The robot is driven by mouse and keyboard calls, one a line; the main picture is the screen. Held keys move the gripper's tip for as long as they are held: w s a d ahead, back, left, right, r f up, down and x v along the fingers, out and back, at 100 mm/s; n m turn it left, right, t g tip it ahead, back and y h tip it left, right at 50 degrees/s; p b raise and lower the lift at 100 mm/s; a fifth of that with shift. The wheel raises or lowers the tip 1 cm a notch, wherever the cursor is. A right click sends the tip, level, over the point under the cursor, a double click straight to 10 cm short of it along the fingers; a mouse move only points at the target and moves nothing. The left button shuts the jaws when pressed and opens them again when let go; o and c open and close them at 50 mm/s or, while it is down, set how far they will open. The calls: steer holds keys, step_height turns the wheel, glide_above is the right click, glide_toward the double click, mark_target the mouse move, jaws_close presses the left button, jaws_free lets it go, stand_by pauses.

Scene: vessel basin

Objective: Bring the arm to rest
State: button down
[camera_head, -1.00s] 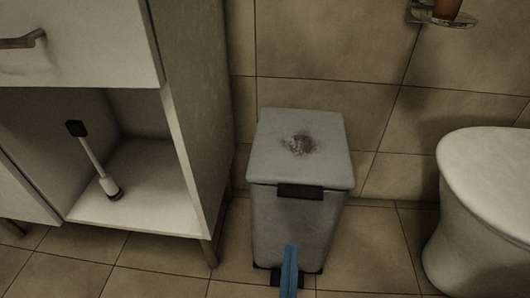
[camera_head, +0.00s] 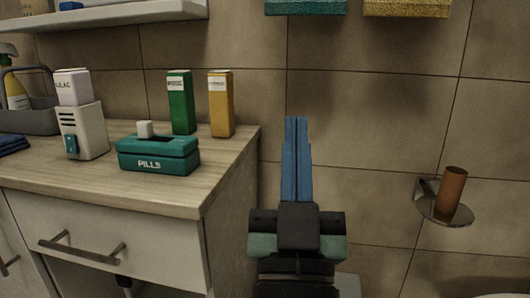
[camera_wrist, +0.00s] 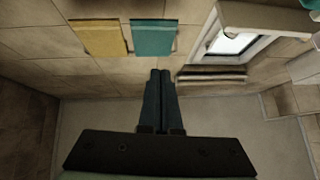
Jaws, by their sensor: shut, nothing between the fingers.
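My gripper (camera_head: 297,160) is in the middle of the head view, right of the wooden counter. Its two blue fingers point up and lie together, with nothing between them. In the wrist view my gripper (camera_wrist: 160,85) also shows shut and empty. It is apart from the counter and from the tiled wall behind it.
The counter (camera_head: 226,168) at left holds a teal pills box (camera_head: 158,156), a green box (camera_head: 180,102), a yellow box (camera_head: 221,104) and a white dispenser (camera_head: 82,130). A wall holder (camera_head: 445,212) with a brown cup (camera_head: 452,190) is at right. Teal and yellow items hang above.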

steer(key=s+a+r+t+y+p, duration=0.15)
steer(key=s+r+p, duration=0.25)
steer(key=r, duration=0.7)
steer(key=s+a+r+p, duration=0.2)
steer(key=s+r+p, duration=0.25)
steer(key=r, duration=0.65)
step_height(320, 180, up, 36)
steer(key=p, duration=3.5)
steer(key=shift+f+n, duration=0.2)
steer(key=shift+n, duration=0.1)
steer(key=shift+w, duration=0.1)
